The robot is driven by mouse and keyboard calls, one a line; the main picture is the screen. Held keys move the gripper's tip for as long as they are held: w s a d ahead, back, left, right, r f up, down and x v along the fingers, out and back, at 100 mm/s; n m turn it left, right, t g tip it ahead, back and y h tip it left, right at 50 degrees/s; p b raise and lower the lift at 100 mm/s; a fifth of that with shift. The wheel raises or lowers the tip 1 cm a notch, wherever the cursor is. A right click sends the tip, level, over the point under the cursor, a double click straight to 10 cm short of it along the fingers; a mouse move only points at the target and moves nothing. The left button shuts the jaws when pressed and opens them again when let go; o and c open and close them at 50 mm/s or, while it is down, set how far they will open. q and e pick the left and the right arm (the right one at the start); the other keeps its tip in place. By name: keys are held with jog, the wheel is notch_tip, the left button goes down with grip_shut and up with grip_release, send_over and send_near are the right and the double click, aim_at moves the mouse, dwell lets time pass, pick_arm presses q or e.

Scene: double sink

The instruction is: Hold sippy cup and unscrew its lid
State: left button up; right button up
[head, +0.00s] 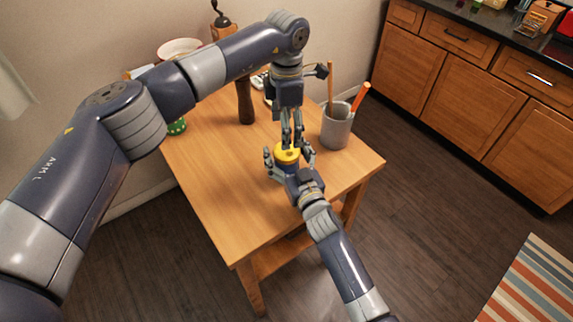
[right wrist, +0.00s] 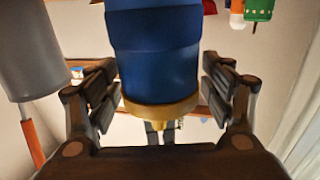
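The sippy cup (head: 286,164) stands on the wooden table, with a dark blue body and a yellow lid (head: 283,154). In the right wrist view the cup (right wrist: 158,55) appears upside down, its lid (right wrist: 160,112) and small spout low in the picture. My left gripper (head: 291,143) points down from above, fingertips close over the lid's spout. Whether they touch it I cannot tell.
A grey utensil crock (head: 336,128) with wooden handles stands right of the cup. A dark brown mill (head: 245,103) stands behind left, near a green spotted item (head: 177,127) and a pale bowl (head: 179,48). The table's front (head: 235,215) is clear. Cabinets (head: 462,82) stand right.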

jog(key=c, duration=1.4)
pick_arm(q)
jog(key=shift+d, duration=0.15)
pick_arm(e)
grip_shut()
pick_arm(q)
jog(key=shift+f, duration=0.1)
jog(key=shift+f, duration=0.25)
notch_tip(320, 180, down, 7)
jog(key=shift+f, duration=0.15)
jog(key=shift+a, duration=0.2)
jog(key=c, duration=1.1)
